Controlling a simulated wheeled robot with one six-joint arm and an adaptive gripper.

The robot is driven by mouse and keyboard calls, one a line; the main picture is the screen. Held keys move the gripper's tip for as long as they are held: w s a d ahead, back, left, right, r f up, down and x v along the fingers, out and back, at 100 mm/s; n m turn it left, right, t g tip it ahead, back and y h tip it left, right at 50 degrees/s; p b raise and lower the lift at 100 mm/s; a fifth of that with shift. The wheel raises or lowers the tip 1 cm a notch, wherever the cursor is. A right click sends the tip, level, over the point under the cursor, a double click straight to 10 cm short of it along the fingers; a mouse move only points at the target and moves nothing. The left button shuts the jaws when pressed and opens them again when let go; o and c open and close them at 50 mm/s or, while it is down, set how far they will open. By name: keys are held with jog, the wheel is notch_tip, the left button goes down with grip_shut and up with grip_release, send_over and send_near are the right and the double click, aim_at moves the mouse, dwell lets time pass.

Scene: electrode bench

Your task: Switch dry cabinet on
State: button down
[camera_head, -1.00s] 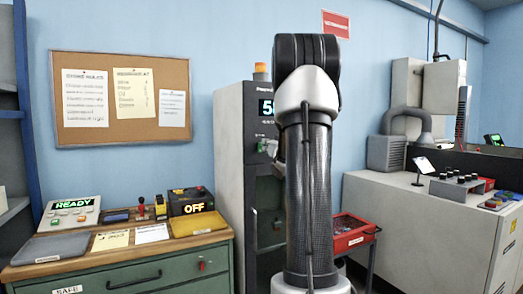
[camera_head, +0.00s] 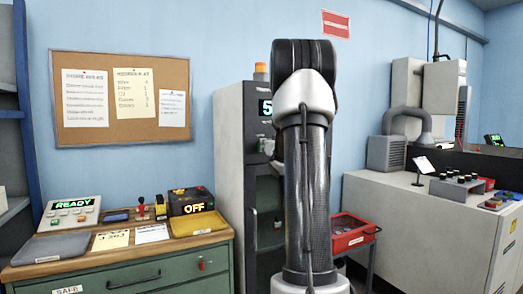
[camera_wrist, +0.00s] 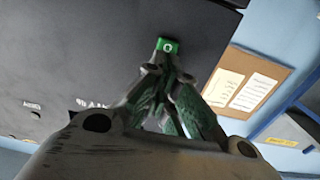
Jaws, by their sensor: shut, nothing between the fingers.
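The tall grey dry cabinet (camera_head: 228,160) stands against the blue wall, partly hidden behind my arm. Its lit display (camera_head: 266,107) shows a "5", with the rest covered. In the wrist view a dark panel (camera_wrist: 100,50) fills the left and middle, with a small green button (camera_wrist: 168,46) bearing a pale round mark. My gripper (camera_wrist: 166,68) is shut and empty, its green-sided fingers meeting at the button's lower edge. I cannot tell whether the tips touch it. In the head view the gripper is mostly hidden behind my arm.
A green bench (camera_head: 120,275) at left holds a READY panel (camera_head: 70,213), a black box reading OFF (camera_head: 192,201), and papers. A red tray (camera_head: 350,232) stands right of the cabinet. A pale machine (camera_head: 420,215) fills the right. A cork board (camera_head: 120,98) hangs above the bench.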

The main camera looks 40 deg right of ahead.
jog(key=shift+w, duration=0.3)
jog(key=v, duration=0.8)
dwell(0.5)
jog(key=shift+d, duration=0.1)
